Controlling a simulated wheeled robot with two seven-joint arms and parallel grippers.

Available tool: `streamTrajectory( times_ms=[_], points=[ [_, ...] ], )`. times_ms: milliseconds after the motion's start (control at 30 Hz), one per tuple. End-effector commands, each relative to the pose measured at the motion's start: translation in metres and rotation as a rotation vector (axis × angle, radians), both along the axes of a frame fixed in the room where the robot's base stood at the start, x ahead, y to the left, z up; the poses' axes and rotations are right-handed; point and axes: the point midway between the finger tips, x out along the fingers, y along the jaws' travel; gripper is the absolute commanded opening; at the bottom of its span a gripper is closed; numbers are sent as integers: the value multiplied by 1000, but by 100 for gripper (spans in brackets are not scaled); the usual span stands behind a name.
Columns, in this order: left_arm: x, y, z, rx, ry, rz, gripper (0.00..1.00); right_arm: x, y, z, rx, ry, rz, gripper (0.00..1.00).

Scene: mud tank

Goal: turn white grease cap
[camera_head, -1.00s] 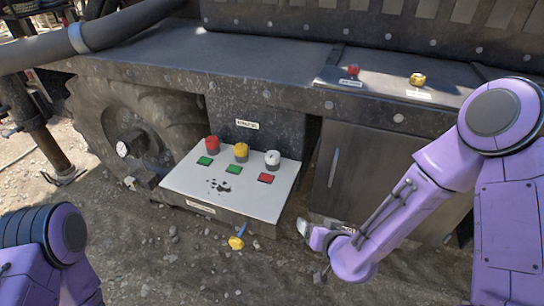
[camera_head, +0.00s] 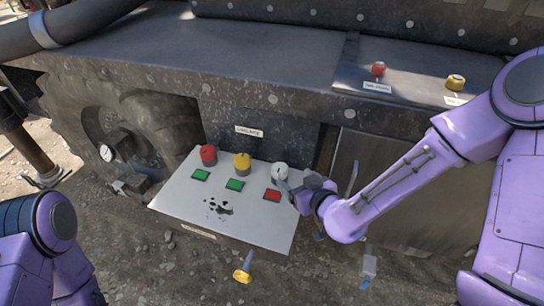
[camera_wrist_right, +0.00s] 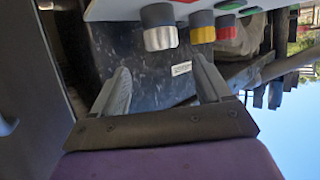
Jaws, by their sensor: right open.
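The white grease cap (camera_head: 280,172) stands on the right of the pale panel (camera_head: 180,198), behind a red indicator (camera_head: 272,196). In the right wrist view the ribbed white cap (camera_wrist_right: 160,38) sits on a dark collar, just beyond my fingertips. My right gripper (camera_head: 287,187) is at the panel's right edge, close to the white cap. In the wrist view its two fingers (camera_wrist_right: 160,72) are spread apart with nothing between them. The left gripper is out of view; only part of my left arm shows at lower left.
A yellow cap (camera_head: 242,161) and a red cap (camera_head: 208,154) stand left of the white one, with green indicators in front. A red knob (camera_head: 378,69) and a yellow knob (camera_head: 455,82) sit on the upper ledge. A yellow-ended object (camera_head: 242,275) lies on the ground.

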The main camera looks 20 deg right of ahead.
Motion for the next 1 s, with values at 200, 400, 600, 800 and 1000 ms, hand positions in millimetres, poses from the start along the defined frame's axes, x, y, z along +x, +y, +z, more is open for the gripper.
streamTrajectory(
  times_ms=[200,400,600,800,1000],
  points=[
    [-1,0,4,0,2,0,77,34,13,-14,0,3,14,77],
    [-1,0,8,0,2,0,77,75,24,-31,1,2,20,77],
    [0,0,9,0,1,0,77,95,27,-40,1,2,18,77],
    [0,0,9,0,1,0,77,97,27,-41,1,2,17,77],
    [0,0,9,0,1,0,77,97,26,-41,1,2,17,34]
  ],
)
